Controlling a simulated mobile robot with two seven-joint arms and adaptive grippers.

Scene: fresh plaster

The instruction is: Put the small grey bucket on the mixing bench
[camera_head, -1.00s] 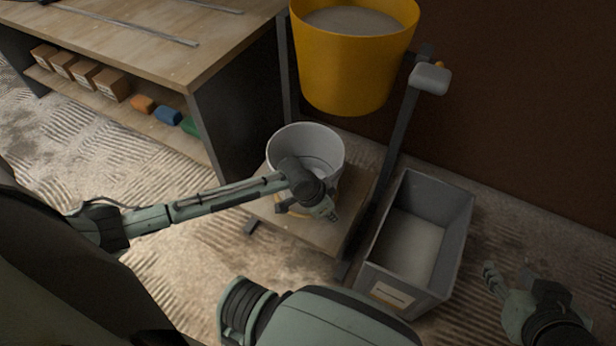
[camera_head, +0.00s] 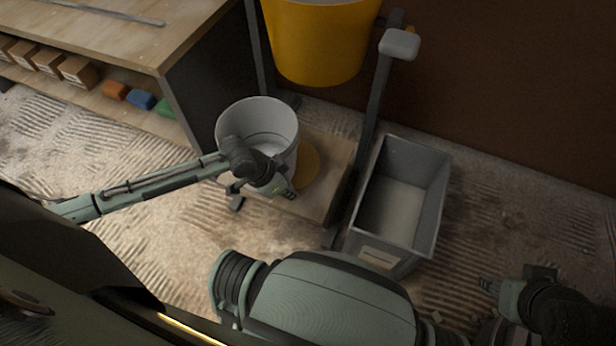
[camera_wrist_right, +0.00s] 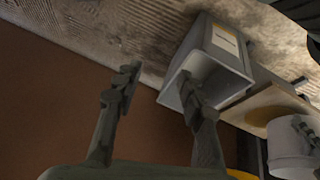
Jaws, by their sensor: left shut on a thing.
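The small grey bucket (camera_head: 250,117) is upright at the left edge of the low wooden stand, with pale material inside. My left gripper (camera_head: 279,190) is shut on its near side. The bucket also shows at the right edge of the right wrist view (camera_wrist_right: 286,150). It appears raised off the stand, but its underside is hidden in the head view. The mixing bench (camera_head: 115,32), with a wooden top, stands at upper left. My right gripper (camera_head: 489,285) is at lower right, away from the bucket; its fingers are apart and empty in the right wrist view (camera_wrist_right: 158,88).
A yellow disc (camera_head: 309,165) lies on the low stand (camera_head: 335,165). Boxes (camera_head: 78,71) and coloured blocks (camera_head: 140,100) fill the bench's lower shelf.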

